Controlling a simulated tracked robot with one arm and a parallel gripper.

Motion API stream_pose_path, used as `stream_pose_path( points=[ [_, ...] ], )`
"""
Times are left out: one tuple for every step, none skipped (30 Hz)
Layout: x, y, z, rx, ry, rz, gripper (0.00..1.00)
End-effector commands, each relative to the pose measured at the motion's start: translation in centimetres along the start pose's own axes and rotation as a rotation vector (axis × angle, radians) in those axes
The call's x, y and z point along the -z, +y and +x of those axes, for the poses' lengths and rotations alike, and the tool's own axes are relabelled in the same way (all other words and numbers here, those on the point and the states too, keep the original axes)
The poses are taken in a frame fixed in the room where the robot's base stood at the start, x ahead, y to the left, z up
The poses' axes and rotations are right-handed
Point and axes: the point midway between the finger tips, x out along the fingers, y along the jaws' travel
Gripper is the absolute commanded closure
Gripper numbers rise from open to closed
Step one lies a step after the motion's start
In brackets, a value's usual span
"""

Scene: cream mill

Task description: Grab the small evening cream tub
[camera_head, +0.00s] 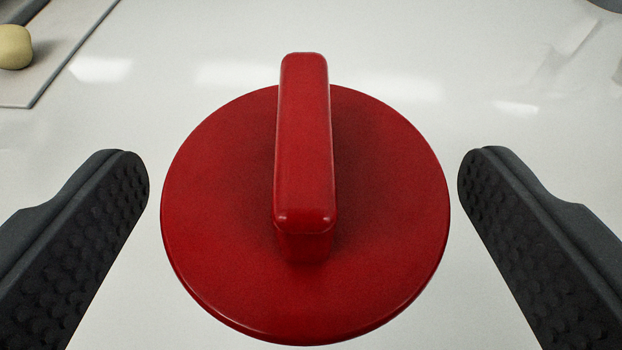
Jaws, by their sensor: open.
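A round red lid-like disc (390,200) with a raised red bar handle (305,140) fills the middle of the view. I cannot tell whether it is the top of the small evening cream tub; no label shows, and anything below the disc is hidden. My gripper (304,175) is open, with one dark textured finger on each side of the disc. A gap shows between each finger and the red rim. Nothing is held.
The disc is over a glossy white surface (480,60) that is mostly clear. At the upper left, a pale board (60,40) with a dark edge bears a rounded yellowish object (14,47). A dark grey thing (608,4) is cut off at the upper right corner.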

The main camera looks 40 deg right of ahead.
Motion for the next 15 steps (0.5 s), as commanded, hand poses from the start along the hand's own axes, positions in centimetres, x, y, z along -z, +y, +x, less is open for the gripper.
stream_pose_path(
  points=[
    [0.0,0.1,0.8,0.001,0.001,-0.001,0.13],
    [0.0,0.1,1.1,0.001,0.001,-0.001,0.13],
    [-0.1,0.1,1.6,0.0,-0.001,0.0,0.13],
    [-0.1,0.2,1.9,-0.001,-0.003,0.0,0.13],
    [-0.2,0.2,2.2,-0.001,-0.003,0.001,0.13],
    [-0.2,0.1,2.5,-0.001,-0.004,0.001,0.13],
    [-0.2,0.1,2.7,-0.001,-0.004,0.001,0.13],
    [-0.1,0.1,2.8,0.0,-0.003,0.0,0.13],
    [-0.1,0.1,2.9,0.0,-0.003,0.0,0.13],
    [0.0,0.1,3.0,0.0,-0.002,0.0,0.13],
    [0.0,0.1,3.0,0.0,-0.002,0.0,0.13],
    [0.0,0.1,3.0,0.0,-0.002,0.0,0.13],
    [0.0,0.1,3.0,0.001,-0.002,0.0,0.13],
    [0.0,0.1,3.0,0.001,-0.002,0.0,0.13],
    [0.0,0.0,3.0,0.001,-0.002,0.0,0.13]
  ],
)
